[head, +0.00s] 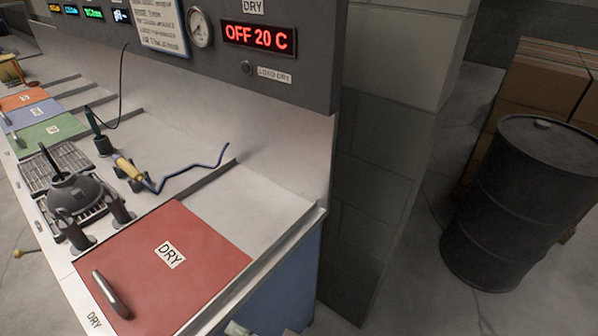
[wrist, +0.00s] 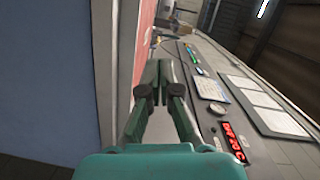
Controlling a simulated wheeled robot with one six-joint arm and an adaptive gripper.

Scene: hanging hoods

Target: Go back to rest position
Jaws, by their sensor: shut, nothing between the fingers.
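My gripper (wrist: 155,82) shows in the wrist view with its two green-grey fingers together and nothing between them. It is in front of the bench end, beside the blue side panel (wrist: 50,75). The red DRY lid (head: 205,270) lies flat over the near bay of the bench in the head view, its metal handle (head: 110,294) at the front left. The lid also shows tilted in the wrist view (wrist: 144,40). The display (head: 259,38) above it reads OFF 20 C. My gripper's fingers are not clearly seen in the head view.
A dark kettle-like vessel (head: 78,196) stands on a grate left of the red lid. A yellow-handled tool (head: 129,168) with a blue cable lies behind it. A block pillar (head: 380,170) adjoins the bench's right end. A black drum (head: 522,205) stands on the floor further right.

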